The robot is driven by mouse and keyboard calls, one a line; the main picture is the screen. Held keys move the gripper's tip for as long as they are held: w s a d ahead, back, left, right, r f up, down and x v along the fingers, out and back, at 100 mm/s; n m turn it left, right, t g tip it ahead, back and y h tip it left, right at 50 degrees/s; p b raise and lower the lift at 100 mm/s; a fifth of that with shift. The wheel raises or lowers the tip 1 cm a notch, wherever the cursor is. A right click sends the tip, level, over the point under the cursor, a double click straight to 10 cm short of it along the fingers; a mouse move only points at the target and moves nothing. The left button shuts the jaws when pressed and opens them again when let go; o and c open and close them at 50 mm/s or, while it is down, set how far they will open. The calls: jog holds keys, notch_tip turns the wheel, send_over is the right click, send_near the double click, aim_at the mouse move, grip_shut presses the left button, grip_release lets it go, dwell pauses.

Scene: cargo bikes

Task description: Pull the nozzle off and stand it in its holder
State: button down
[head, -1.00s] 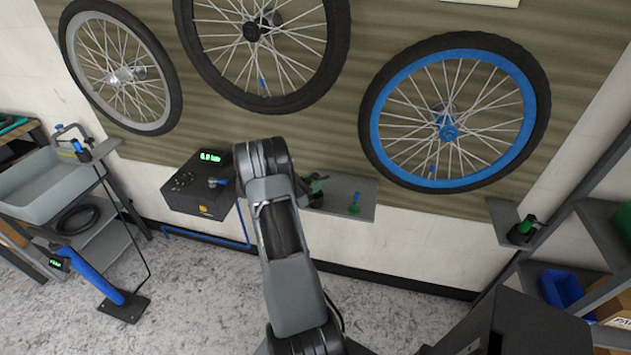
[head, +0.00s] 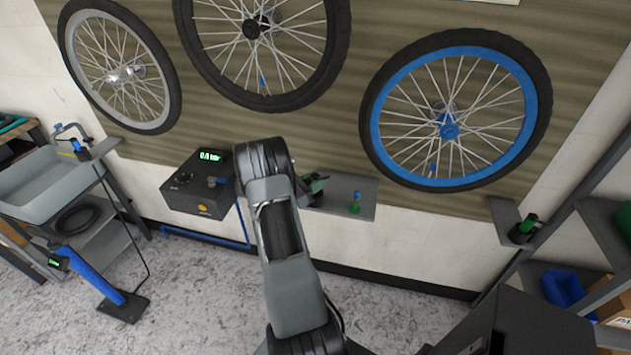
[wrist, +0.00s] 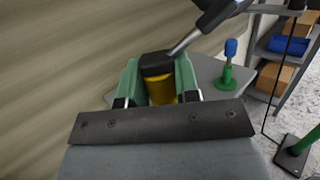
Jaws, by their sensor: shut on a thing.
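My gripper (wrist: 158,70) is shut on a nozzle (wrist: 161,90) with a yellow body and a black head, held between the green finger pads in the wrist view. A grey lever or tube runs from its head to the upper right. The nozzle's lower end is hidden by the gripper, so I cannot tell what it rests on or fits over. In the head view my gripper is mostly behind my arm, above the left part of a grey wall shelf (head: 367,188). A green stand with a blue top (wrist: 229,62) is upright on this shelf, to the right of the nozzle. I cannot tell which piece is the holder.
A dark box with a green display (head: 197,188) is on the wall left of my arm. Wheels hang above, one blue-rimmed (head: 448,131). A small bracket (head: 515,228) holds a black-and-green piece at right. A blue floor pump (head: 95,275) and grey basin (head: 45,185) are at left.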

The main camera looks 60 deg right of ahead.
jog(key=shift+f, duration=0.25)
jog(key=shift+f+b, duration=0.5)
jog(key=shift+b, duration=0.2)
jog(key=c, duration=0.8)
grip_release()
jog(key=shift+o, duration=0.6)
jog(key=shift+a, duration=0.15)
jog(key=b+v, duration=0.1)
jog(key=v, duration=0.8)
jog(key=shift+w+a+b, duration=0.25)
jog(key=shift+a+b, duration=0.05)
